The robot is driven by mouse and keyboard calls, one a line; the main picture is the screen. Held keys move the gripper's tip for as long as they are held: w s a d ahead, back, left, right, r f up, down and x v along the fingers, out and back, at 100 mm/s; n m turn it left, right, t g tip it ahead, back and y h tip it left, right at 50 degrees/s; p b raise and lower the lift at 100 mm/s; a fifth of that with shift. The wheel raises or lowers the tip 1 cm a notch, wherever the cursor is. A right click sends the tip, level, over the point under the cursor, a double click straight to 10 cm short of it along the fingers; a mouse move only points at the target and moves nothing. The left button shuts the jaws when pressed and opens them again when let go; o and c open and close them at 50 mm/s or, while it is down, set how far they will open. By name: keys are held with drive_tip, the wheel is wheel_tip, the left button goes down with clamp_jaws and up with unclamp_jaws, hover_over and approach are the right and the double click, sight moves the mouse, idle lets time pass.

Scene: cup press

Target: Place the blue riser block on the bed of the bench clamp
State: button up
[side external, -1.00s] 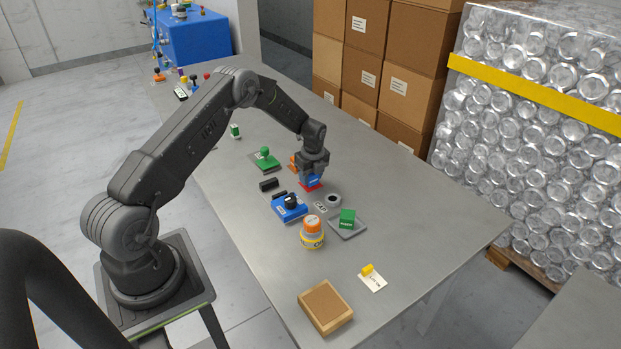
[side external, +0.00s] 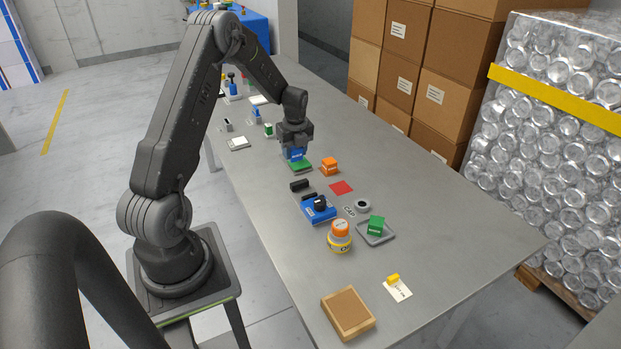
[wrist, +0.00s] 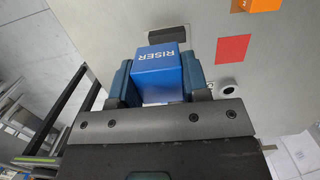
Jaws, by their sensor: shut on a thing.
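My gripper (side external: 296,152) is shut on the blue riser block (side external: 296,155). In the wrist view the block (wrist: 160,75) sits between the two fingers, its "RISER" lettering upside down. In the side view it hangs over or just in front of a green patch (side external: 301,166); I cannot tell whether they touch. A blue fixture with a black knob (side external: 319,209) and black bars (side external: 300,185) stands nearer the camera; it may be the bench clamp, but I cannot be sure. My gripper is well apart from it.
An orange block (side external: 330,167) and a red square (side external: 341,188) lie right of my gripper. The table's right side is clear.

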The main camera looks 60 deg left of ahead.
drive_tip(key=s, duration=0.9)
hover_over(304, 194)
drive_tip(key=f, duration=0.6)
drive_tip(key=shift+d+f, duration=0.1)
drive_tip(key=shift+d, duration=0.1)
drive_tip(key=shift+f, duration=2.05)
drive_tip(key=shift+f, duration=0.15)
drive_tip(key=o, duration=1)
